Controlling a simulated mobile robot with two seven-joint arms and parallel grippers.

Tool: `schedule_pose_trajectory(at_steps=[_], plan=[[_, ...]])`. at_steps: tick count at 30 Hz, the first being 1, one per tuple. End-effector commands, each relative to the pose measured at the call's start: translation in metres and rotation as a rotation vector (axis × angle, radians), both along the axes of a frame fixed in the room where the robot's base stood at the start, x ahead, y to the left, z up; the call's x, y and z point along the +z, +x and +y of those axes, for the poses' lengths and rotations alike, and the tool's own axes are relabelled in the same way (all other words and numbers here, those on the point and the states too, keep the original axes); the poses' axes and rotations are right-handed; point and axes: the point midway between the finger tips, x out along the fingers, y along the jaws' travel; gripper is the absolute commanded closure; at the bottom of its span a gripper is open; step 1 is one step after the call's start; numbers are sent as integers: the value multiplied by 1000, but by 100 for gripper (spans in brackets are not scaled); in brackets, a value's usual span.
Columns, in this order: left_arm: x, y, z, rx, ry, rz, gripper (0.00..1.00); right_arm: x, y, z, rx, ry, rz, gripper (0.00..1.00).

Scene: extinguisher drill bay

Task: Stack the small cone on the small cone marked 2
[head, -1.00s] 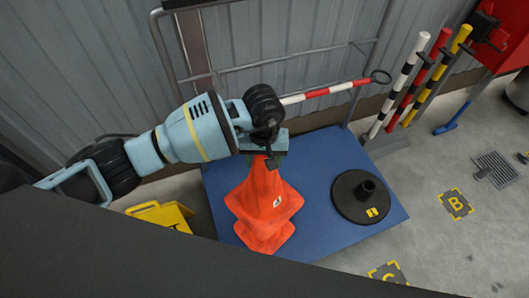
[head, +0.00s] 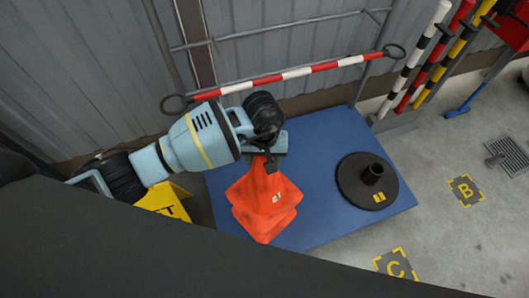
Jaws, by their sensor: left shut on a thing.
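My left gripper (head: 268,158) is shut on the top of an orange small cone (head: 262,186), above the blue platform. A second orange cone (head: 262,228) shows below it, mostly hidden. The held cone sits over the lower one, and two base edges show close together. I cannot tell whether the held cone is fully seated. A small white label with a dark mark is on the orange surface, too small to read for certain. My right gripper is not in view.
The blue platform (head: 325,205) also bears a black round base (head: 352,190) with a short socket, right of the cones. A red-white bar (head: 297,73) runs behind. A yellow sign (head: 165,198) is at left. Striped posts (head: 412,60) stand at the right. Floor mark B (head: 466,190) is clear.

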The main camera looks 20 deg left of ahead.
Motion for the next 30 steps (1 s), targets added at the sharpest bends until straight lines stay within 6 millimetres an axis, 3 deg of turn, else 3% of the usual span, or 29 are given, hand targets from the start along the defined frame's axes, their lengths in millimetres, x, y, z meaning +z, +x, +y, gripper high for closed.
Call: schedule_pose_trajectory(at_steps=[3,9,30], plan=[[-15,-1,-1,-1,-3,3,84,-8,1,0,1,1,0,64],[-26,0,-1,-1,-2,1,84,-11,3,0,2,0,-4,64],[-28,1,0,-1,-1,-2,84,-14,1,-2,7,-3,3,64]])
